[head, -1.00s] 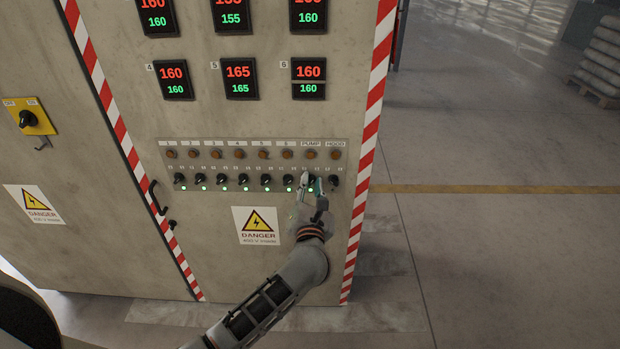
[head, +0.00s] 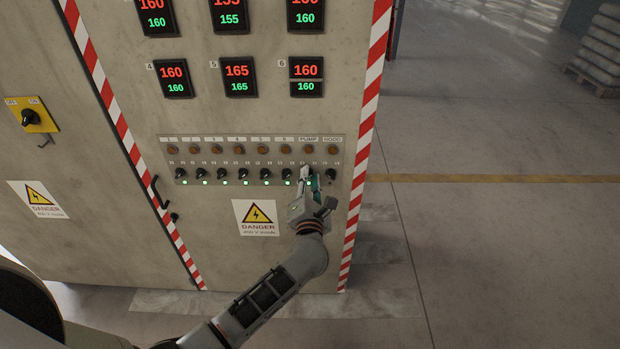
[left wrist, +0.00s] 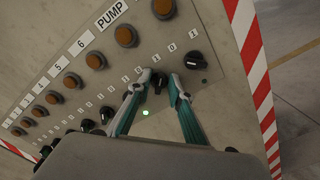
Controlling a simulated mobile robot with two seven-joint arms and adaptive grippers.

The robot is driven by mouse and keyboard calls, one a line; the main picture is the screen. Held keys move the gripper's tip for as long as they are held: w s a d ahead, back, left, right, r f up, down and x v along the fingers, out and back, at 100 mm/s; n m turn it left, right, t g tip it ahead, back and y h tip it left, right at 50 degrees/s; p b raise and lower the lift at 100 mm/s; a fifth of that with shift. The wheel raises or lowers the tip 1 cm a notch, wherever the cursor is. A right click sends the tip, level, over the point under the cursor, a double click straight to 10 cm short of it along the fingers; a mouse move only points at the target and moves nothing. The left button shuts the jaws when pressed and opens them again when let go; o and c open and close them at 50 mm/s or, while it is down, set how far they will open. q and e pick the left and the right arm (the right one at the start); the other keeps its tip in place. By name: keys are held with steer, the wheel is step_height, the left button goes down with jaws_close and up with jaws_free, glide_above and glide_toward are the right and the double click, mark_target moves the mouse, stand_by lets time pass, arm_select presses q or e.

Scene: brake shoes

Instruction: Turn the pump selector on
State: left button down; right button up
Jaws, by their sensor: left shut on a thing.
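The pump selector (left wrist: 158,82) is a small black rotary knob, second from the right in the row, below the PUMP label (head: 308,138). My left gripper (left wrist: 160,78) has its teal fingertips on either side of this knob and is shut on it. In the head view my left gripper (head: 310,176) covers most of the knob, so its pointer angle cannot be read. A green light (left wrist: 145,112) glows just below the knob in the left wrist view. My right gripper is not in view.
The hood knob (left wrist: 195,60) is close on the right, with a dark light beneath. Other black knobs (head: 244,174) with green lights line up to the left. Orange lamps (head: 239,149) run above. The cabinet's striped edge (head: 362,150) is right of the panel.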

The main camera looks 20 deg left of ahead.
arm_select(q)
steer(key=c, duration=2.2)
jaws_free()
steer(key=shift+s, duration=0.1)
steer(key=v, duration=1.2)
